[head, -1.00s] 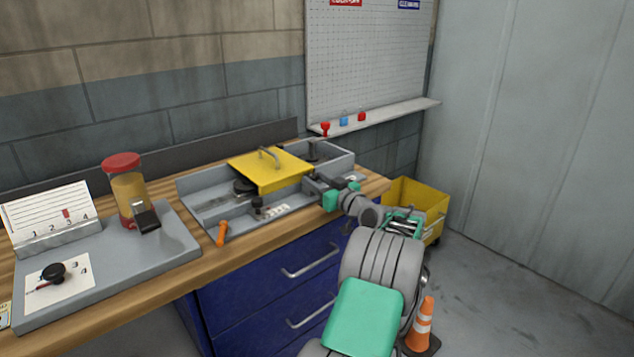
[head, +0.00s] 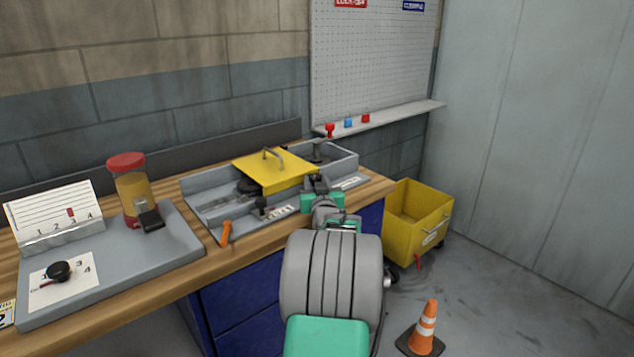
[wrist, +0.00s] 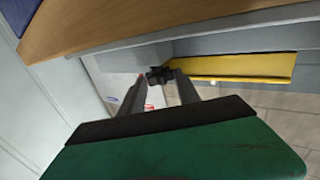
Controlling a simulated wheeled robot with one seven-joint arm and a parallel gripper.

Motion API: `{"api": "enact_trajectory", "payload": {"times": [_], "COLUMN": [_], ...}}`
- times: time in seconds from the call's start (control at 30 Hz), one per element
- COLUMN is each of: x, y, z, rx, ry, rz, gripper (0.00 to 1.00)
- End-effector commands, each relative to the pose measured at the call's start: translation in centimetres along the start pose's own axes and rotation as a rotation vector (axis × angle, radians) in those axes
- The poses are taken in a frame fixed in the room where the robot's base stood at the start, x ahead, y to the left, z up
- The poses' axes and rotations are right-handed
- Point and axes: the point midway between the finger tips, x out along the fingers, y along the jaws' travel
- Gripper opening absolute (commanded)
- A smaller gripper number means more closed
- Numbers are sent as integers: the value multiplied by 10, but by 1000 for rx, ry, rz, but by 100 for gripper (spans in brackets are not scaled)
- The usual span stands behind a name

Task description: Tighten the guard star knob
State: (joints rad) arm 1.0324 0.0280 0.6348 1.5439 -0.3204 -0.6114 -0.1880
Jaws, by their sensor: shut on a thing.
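In the wrist view the two fingers of my gripper (wrist: 160,88) are shut on a small black star knob (wrist: 158,75), one finger on each side. In the head view my gripper (head: 319,184) is at the front right corner of the yellow guard (head: 262,176), and my wrist mostly hides the knob there. The guard is a flat yellow plate with a grey handle, lying over the grey tray (head: 205,221) on the bench. It also shows in the wrist view (wrist: 245,67) beside the knob. I cannot tell how tight the knob is.
An orange-handled tool (head: 226,231) stands at the tray's front left. A red-lidded jar (head: 128,185) and a black knob on a dial (head: 58,271) are further left. A yellow bin (head: 420,240) and a traffic cone (head: 424,330) are on the floor at right.

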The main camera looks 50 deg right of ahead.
Motion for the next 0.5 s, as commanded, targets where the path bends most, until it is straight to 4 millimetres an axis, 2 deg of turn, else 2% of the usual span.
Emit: {"api": "enact_trajectory", "payload": {"times": [0.33,0.37,0.5], "x": [0,0,0], "y": [0,0,0], "z": [-1,-1,0], "rx": [1,1,1], "ry": [1,1,1], "rz": [2,2,2], "gripper": [0,41,52]}}
